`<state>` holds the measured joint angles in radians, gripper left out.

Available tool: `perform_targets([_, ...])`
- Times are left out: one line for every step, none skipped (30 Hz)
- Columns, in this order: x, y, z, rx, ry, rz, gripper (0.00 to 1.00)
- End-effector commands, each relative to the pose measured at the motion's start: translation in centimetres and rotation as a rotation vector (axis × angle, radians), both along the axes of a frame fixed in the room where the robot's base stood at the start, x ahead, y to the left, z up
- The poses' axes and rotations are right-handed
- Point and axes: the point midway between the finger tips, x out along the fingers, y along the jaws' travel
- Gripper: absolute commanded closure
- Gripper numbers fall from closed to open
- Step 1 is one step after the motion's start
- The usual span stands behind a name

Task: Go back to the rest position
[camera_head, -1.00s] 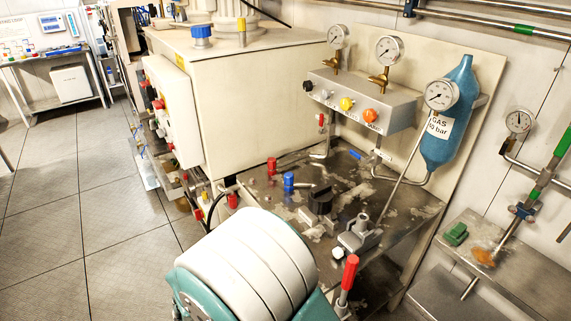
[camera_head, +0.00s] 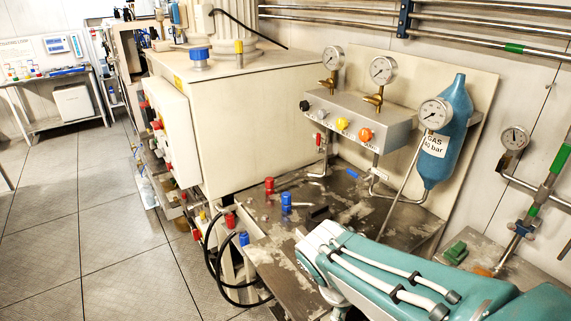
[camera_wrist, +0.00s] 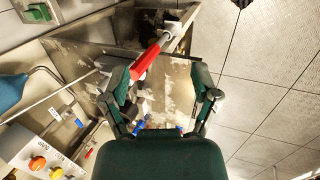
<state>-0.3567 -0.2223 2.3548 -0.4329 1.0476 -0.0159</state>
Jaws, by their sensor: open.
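My gripper (camera_wrist: 167,98) shows in the wrist view with its two dark green fingers spread apart. Nothing is held between them. A red-handled lever (camera_wrist: 145,62) lies behind the left finger in that view, and I cannot tell how near it is. Beyond the fingers is the stained metal bench (camera_wrist: 180,75). In the head view, my teal and white arm crosses the lower right, in front of the bench (camera_head: 265,255). My gripper's fingers do not show in the head view.
A large cream cabinet (camera_head: 255,110) stands at the bench's left. A valve panel (camera_head: 360,122) with gauges and a blue gas bottle (camera_head: 445,135) are behind. Red (camera_head: 269,186) and blue (camera_head: 286,202) valves stand on the bench. The floor (camera_head: 85,220) at left is clear.

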Motion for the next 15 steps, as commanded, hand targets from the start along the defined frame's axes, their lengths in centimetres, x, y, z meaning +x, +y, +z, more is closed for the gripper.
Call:
perform_targets([-0.7, -0.7, 1.0, 0.057, -0.045, -0.061, 0.21])
perform_targets([-1.0, -1.0, 1.4, 0.091, -0.068, -0.094, 0.21])
perform_targets([-1.6, -1.4, 2.0, 0.134, -0.099, -0.136, 0.21])
perform_targets([-1.9, -1.6, 2.4, 0.167, -0.124, -0.168, 0.21])
perform_targets([-2.3, -1.9, 2.8, 0.199, -0.149, -0.199, 0.21])
perform_targets([-2.8, -2.2, 3.4, 0.241, -0.184, -0.241, 0.21])
perform_targets([-3.1, -2.4, 3.8, 0.272, -0.211, -0.271, 0.21])
perform_targets([-3.5, -2.5, 4.2, 0.303, -0.238, -0.299, 0.21])
perform_targets([-3.9, -2.7, 4.8, 0.343, -0.275, -0.338, 0.21])
perform_targets([-4.2, -2.9, 5.2, 0.371, -0.301, -0.364, 0.21])
perform_targets([-4.5, -3.1, 5.5, 0.397, -0.327, -0.386, 0.21])
perform_targets([-4.9, -3.2, 5.9, 0.427, -0.358, -0.414, 0.21])
perform_targets([-5.1, -3.3, 6.2, 0.448, -0.377, -0.433, 0.21])
perform_targets([-5.3, -3.3, 6.5, 0.465, -0.395, -0.448, 0.21])
perform_targets([-5.5, -3.4, 6.7, 0.484, -0.416, -0.465, 0.21])
